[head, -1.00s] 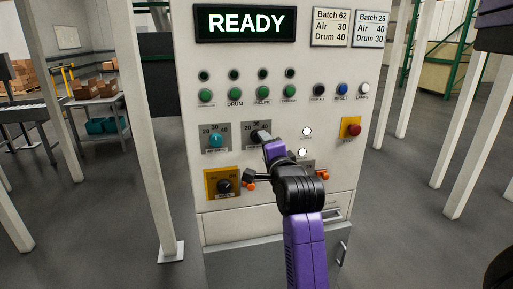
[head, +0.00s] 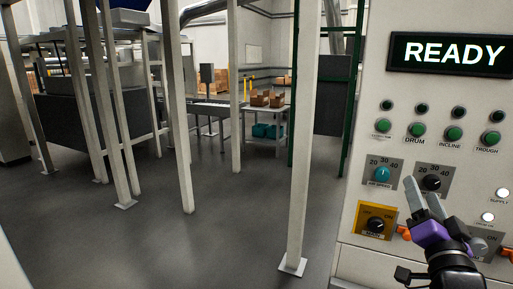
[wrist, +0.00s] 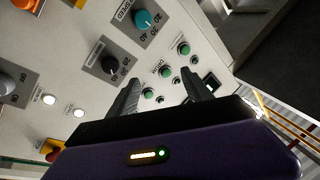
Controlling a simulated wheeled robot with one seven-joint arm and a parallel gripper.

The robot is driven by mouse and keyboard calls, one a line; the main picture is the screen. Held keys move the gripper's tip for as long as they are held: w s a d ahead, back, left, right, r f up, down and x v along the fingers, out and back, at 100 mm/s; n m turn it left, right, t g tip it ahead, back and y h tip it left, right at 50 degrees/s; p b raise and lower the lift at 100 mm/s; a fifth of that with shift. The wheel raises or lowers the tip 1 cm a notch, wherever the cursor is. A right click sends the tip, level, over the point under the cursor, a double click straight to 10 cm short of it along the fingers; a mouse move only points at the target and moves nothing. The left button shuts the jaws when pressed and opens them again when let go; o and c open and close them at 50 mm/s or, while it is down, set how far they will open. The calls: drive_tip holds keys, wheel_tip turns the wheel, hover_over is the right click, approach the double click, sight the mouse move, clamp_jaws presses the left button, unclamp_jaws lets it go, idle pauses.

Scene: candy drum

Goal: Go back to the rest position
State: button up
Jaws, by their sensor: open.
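My gripper (head: 424,199) is in front of the white control panel (head: 358,135) at the right of the head view. Its two grey fingers are apart, with nothing between them. In the wrist view the open fingers (wrist: 166,95) point at the panel, near the green buttons. A black knob (head: 432,182) on a grey dial plate is just beside the fingertips in the head view. A teal knob (head: 383,174) is to its left. I cannot tell whether the fingers touch the panel. The display (head: 452,53) reads READY.
A yellow-plated switch (head: 375,224) is low on the panel. A white post (head: 300,180) stands left of the panel, and more posts (head: 183,120) stand further left. A table with boxes (head: 265,110) is behind. The grey floor (head: 225,235) between the posts is open.

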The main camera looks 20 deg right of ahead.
drive_tip(key=s+a+f+n+t+y, duration=0.1)
drive_tip(key=s+a+f+n+y, duration=0.3)
drive_tip(key=a, duration=0.3)
drive_tip(key=s+a+f+n+t+y, duration=0.1)
drive_tip(key=a+f+n+y, duration=0.1)
drive_tip(key=a+f+n, duration=0.4)
drive_tip(key=s+a+f+n+t+y, duration=0.1)
drive_tip(key=s+a+f+n+y, duration=0.2)
drive_tip(key=a, duration=0.5)
drive_tip(key=s+a+f+n+g+y, duration=0.1)
drive_tip(key=s+a+f+g+y, duration=0.1)
drive_tip(key=s+a+f, duration=0.3)
drive_tip(key=s+a+f+g+y, duration=0.2)
drive_tip(key=s+a+f, duration=0.4)
drive_tip(key=s, duration=0.7)
drive_tip(key=shift+a+n+g, duration=0.3)
drive_tip(key=shift+a+n, duration=0.1)
